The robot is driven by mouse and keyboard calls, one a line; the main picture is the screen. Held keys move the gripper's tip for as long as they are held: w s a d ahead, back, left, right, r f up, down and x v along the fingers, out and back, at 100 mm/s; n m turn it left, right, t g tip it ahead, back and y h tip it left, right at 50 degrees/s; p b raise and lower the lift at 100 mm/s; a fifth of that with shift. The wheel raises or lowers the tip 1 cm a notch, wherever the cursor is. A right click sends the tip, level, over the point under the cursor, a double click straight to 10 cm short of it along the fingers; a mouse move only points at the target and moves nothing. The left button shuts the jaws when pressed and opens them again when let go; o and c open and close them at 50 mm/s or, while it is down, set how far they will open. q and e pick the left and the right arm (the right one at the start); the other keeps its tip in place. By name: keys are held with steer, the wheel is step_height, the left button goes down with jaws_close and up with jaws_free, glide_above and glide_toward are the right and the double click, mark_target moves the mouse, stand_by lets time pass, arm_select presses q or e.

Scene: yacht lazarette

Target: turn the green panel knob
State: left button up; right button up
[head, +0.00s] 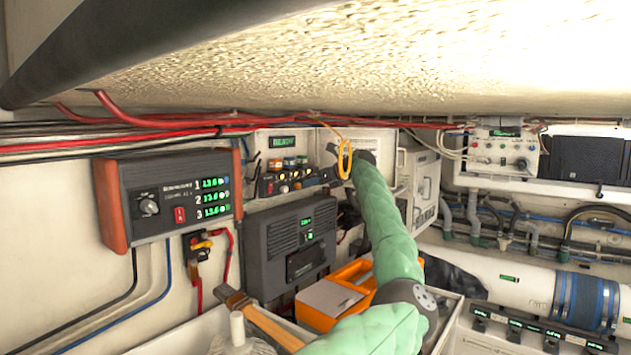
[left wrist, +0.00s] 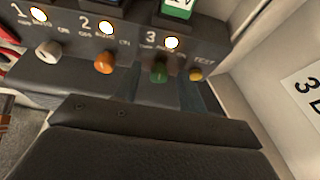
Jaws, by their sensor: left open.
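The green knob (left wrist: 159,73) sits under the number 3 and a lit lamp on a dark panel in the left wrist view. A white knob (left wrist: 48,52), an orange knob (left wrist: 104,62) and a small yellow test button (left wrist: 196,75) share its row. My left gripper (left wrist: 166,88) is open and close in front of the green knob, with a dark finger on each side of it; I cannot tell whether they touch. In the head view the panel (head: 268,188) is on the back wall, and my left gripper (head: 338,168) is at its right end. My right gripper is not in view.
A yellow loop (head: 344,160) hangs beside my left gripper. A white case wall (left wrist: 265,75) stands close on the right. A grey unit (head: 275,250) is below the panel, and an orange box (head: 350,272) sits lower. Red cables (head: 160,124) run above.

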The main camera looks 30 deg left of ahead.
arm_select(q)
steer(key=shift+d+r, duration=0.1)
steer(key=shift+d, duration=0.05)
jaws_close()
steer(key=shift+s, duration=0.1)
steer(key=shift+m+g+b, duration=0.3)
steer(key=shift+m+b, duration=0.2)
steer(key=shift+b, duration=0.25)
steer(key=shift+w+m+g+b, duration=0.2)
steer(key=shift+m+g+b, duration=0.4)
steer(key=shift+m+b, duration=0.15)
steer(key=shift+w+m+g+y, duration=0.1)
steer(key=shift+m+g+y, duration=0.2)
steer(key=shift+m, duration=0.25)
steer(key=shift+w+m+g+b, duration=0.1)
steer(key=shift+m+g+b, duration=0.3)
steer(key=shift+m, duration=0.3)
steer(key=shift+m+g, duration=0.4)
steer(key=shift+m, duration=0.2)
steer(key=shift+y, duration=0.3)
